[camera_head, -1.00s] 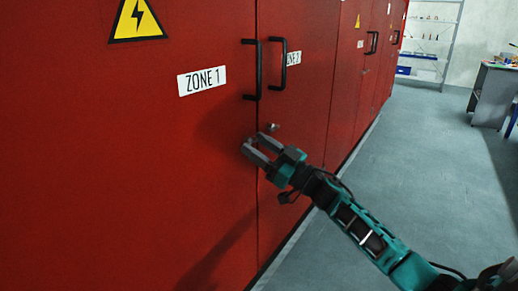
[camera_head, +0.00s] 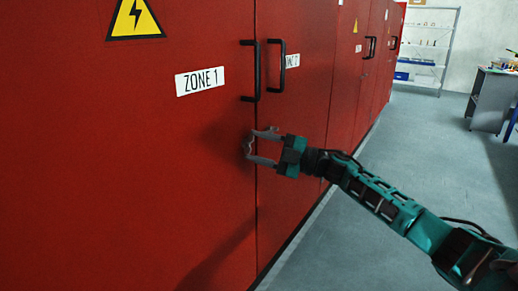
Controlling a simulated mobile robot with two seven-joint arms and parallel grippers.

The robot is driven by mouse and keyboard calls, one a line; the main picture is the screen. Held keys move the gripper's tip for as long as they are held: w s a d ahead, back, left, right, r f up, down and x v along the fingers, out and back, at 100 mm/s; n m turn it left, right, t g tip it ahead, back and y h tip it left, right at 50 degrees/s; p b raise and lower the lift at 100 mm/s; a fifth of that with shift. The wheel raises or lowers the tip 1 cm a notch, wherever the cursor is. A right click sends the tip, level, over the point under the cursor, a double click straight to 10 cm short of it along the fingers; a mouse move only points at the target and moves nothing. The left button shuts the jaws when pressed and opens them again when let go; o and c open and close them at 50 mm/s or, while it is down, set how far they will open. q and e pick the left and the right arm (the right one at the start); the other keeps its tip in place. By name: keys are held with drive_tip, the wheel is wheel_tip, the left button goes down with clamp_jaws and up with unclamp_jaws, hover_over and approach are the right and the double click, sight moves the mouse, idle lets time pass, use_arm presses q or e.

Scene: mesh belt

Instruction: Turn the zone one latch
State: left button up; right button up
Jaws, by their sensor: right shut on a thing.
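The red zone one cabinet door (camera_head: 120,190) fills the left of the view and carries the white ZONE 1 label (camera_head: 200,81). The zone one latch (camera_head: 248,146) is a small grey piece near the door's right edge, below the handle, partly hidden by the fingers. My right gripper (camera_head: 254,147) reaches in from the lower right. Its fingers are spaced apart, one above the other, with their tips at the latch, and it is shut on the latch. My left gripper is not in view.
Black handles (camera_head: 252,70) stand out above the gripper on both doors. The zone two door (camera_head: 300,110) is just to the right. A shelf (camera_head: 425,50) and a grey table (camera_head: 492,100) stand farther back. The grey floor (camera_head: 400,150) is clear.

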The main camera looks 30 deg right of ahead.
drive_tip(key=n+g, duration=0.1)
drive_tip(key=n, duration=0.4)
drive_tip(key=shift+r+g+h+p, duration=0.15)
drive_tip(key=shift+g+h+p, duration=0.2)
drive_tip(key=shift+g+h, duration=0.05)
drive_tip(key=shift+n, duration=0.3)
drive_tip(key=o, duration=1)
drive_tip(key=shift+o, duration=0.2)
drive_tip(key=b+v, duration=0.1)
drive_tip(key=v, duration=1.2)
